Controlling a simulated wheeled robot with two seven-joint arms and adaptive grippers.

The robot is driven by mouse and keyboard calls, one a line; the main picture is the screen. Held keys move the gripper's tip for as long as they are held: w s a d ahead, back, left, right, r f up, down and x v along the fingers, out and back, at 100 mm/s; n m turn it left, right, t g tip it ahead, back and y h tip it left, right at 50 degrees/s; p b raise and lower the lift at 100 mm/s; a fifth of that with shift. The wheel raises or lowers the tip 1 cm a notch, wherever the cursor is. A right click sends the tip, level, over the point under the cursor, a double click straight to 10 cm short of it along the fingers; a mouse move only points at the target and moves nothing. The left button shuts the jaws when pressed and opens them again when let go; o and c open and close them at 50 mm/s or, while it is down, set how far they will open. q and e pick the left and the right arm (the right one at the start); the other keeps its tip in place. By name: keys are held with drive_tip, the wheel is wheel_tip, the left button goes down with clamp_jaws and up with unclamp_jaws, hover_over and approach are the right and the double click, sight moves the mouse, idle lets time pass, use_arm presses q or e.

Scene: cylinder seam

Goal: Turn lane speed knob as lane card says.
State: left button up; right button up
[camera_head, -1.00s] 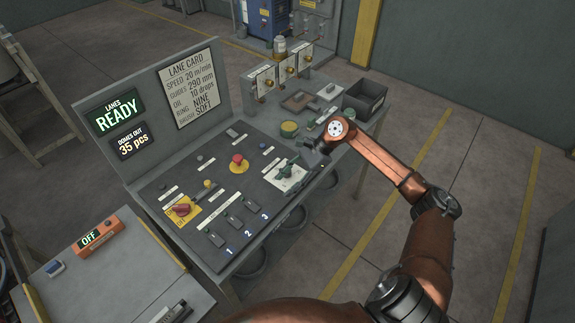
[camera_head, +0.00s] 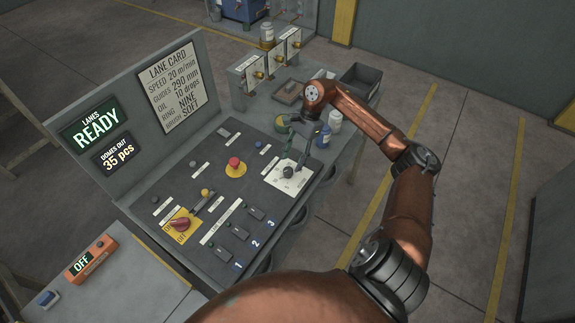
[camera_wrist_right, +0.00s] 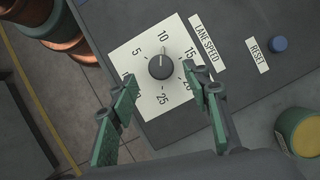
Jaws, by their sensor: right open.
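In the head view the knob (camera_head: 288,172) sits at the panel's right side. My right gripper (camera_wrist_right: 159,75) is open, with its green fingers on either side of the knob in the wrist view; contact cannot be told. In the head view the right gripper (camera_head: 297,152) is just above the dial. The lane card (camera_head: 171,86) reads speed 20 m/min. My left gripper is out of view.
A blue reset button (camera_wrist_right: 279,44) is beside the dial. A red mushroom button (camera_head: 235,163), a red rotary switch (camera_head: 180,224) and several dark switches share the panel. White and blue bottles (camera_head: 334,121) stand close behind my right gripper. A dark bin (camera_head: 360,82) is at the back.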

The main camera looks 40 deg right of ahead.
sight(289, 170)
drive_tip(key=x, duration=0.3)
drive_tip(key=shift+a+f, duration=0.1)
drive_tip(key=shift+f, duration=0.2)
drive_tip(key=shift+a+f, duration=0.15)
drive_tip(key=shift+f, duration=0.15)
drive_tip(key=c, duration=1.1)
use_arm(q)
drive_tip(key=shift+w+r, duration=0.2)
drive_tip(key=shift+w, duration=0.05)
use_arm(e)
drive_tip(key=shift+c, duration=0.2)
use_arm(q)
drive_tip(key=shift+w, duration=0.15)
